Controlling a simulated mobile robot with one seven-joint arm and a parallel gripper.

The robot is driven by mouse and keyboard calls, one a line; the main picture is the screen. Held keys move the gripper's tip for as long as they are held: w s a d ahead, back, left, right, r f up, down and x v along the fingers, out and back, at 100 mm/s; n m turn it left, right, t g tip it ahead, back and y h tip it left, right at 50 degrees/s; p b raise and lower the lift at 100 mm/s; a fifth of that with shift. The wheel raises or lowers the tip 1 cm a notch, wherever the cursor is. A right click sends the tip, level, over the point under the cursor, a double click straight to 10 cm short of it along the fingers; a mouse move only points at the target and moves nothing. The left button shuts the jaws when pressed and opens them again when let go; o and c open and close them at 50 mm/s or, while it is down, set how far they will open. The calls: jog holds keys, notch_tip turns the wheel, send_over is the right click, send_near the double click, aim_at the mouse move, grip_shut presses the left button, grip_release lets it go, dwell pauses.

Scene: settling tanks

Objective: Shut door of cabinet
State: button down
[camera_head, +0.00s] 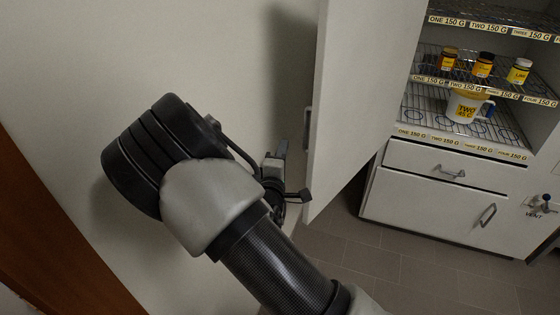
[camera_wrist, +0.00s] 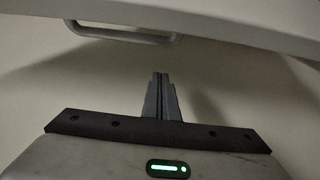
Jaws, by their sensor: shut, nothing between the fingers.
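The cabinet door (camera_head: 358,88) stands wide open, swung out to the left of the cabinet (camera_head: 408,200). Its grey bar handle (camera_head: 307,128) is on the door's left-hand face, the side towards my arm. My gripper (camera_head: 280,150) is just left of the door near its lower part, beside the wall and below the handle. In the wrist view the fingers (camera_wrist: 161,80) are together and empty. There the door (camera_wrist: 230,18) crosses the top, with its handle (camera_wrist: 125,36) ahead and a little left of the fingertips. The fingers are not around the handle; whether they touch the door is unclear.
A pale wall (camera_head: 225,50) is close behind my arm. Below are a drawer (camera_head: 440,165) and a lower front with a handle (camera_head: 487,215). Tiled floor (camera_head: 370,262) is clear.

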jog(key=shift+s+d, duration=0.15)
jog(key=shift+d, duration=0.8)
jog(key=shift+s+d, duration=0.15)
jog(key=shift+d, duration=0.75)
